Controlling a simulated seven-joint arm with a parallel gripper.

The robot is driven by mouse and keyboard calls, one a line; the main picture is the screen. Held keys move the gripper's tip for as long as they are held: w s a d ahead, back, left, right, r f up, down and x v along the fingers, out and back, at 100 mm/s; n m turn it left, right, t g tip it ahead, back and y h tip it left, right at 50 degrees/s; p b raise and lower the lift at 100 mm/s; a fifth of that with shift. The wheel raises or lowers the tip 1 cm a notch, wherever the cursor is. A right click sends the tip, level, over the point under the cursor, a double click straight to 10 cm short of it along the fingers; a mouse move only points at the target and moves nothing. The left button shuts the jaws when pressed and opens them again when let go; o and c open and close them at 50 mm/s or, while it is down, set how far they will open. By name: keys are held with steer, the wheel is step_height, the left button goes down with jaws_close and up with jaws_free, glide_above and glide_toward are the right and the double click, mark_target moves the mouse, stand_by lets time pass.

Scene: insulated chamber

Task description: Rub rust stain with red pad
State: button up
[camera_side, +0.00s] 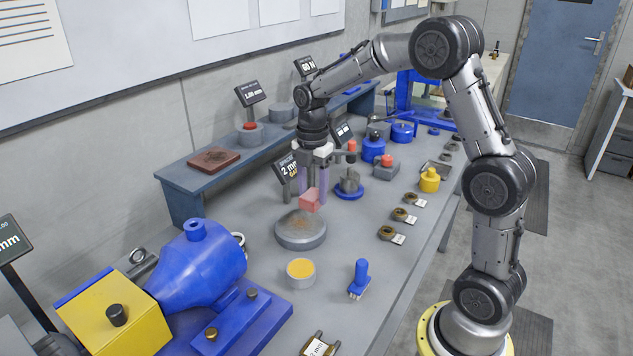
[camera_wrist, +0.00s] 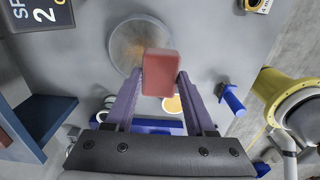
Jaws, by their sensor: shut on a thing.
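My gripper (camera_side: 313,186) is shut on the red pad (camera_side: 309,200), a pinkish-red block held between its two purple fingers. In the wrist view the pad (camera_wrist: 160,73) sits between the fingertips. Below it is a round grey disc (camera_side: 300,238) with a brown rust stain (camera_side: 301,222) on its top. The pad appears to be above the disc's back part, seemingly apart from it. In the wrist view the rust stain (camera_wrist: 134,46) shows left of the pad, which covers part of the disc's right side.
A tin with yellow contents (camera_side: 301,272) and a blue brush (camera_side: 359,279) stand in front of the disc. A blue machine (camera_side: 205,270) is at left. A blue-based stand (camera_side: 350,187) is close behind right. A raised shelf (camera_side: 200,178) runs along the wall.

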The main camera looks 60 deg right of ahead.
steer(key=shift+f, duration=2.7)
steer(key=shift+w+f, duration=0.25)
steer(key=shift+f, duration=0.6)
steer(key=shift+w, duration=3.45)
steer(key=shift+s, duration=3.65)
steer(key=shift+s+a, duration=0.15)
steer(key=shift+a, duration=0.05)
steer(key=shift+w, duration=3.55)
steer(key=shift+s+d, duration=0.1)
steer(key=shift+s, duration=3.45)
steer(key=shift+w+r, duration=0.1)
steer(key=shift+r, duration=4.05)
